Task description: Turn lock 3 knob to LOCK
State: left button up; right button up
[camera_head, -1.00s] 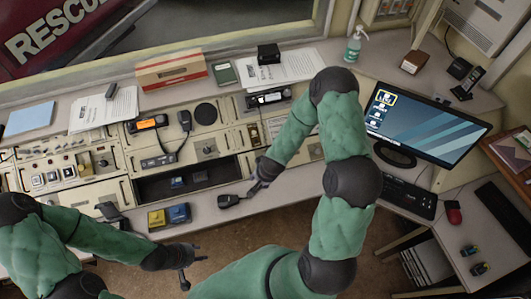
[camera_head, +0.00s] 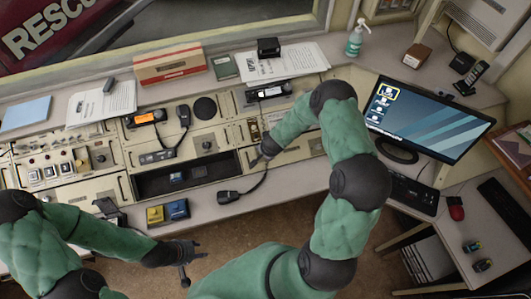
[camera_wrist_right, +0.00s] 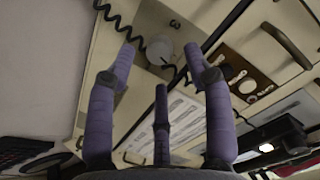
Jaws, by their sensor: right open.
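My right gripper (camera_head: 259,158) is over the console, near the right end of the open dark bay. In the right wrist view its purple-grey fingers (camera_wrist_right: 154,62) are spread, with nothing between them. Beyond them are a cream panel with a round grey part (camera_wrist_right: 160,50) and a black coiled cord (camera_wrist_right: 122,25). A brown plate with small round controls (camera_wrist_right: 247,78) is to the right; it also shows in the head view (camera_head: 253,130). My left gripper (camera_head: 196,268) hangs before the console front edge, fingers apart and empty.
A black handset (camera_head: 228,197) lies on the front ledge, its cord running toward my right gripper. Yellow and blue boxes (camera_head: 177,209) sit left of it. Radios (camera_head: 147,117), a monitor (camera_head: 428,122) and a keyboard (camera_head: 412,194) stand around. The ledge between handset and keyboard is clear.

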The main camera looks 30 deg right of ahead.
jog(key=shift+x, duration=1.4)
grip_shut()
jog(key=p, duration=0.1)
jog(key=n+p, duration=0.1)
jog(key=shift+a+r+n+p, duration=0.1)
jog(key=shift+r+n+p, duration=0.1)
jog(key=shift+n+p, duration=0.15)
jog(key=shift+f+n+p, duration=0.2)
jog(key=shift+n+p, duration=0.45)
jog(key=shift+n, duration=0.1)
grip_release()
jog(key=shift+r, duration=0.1)
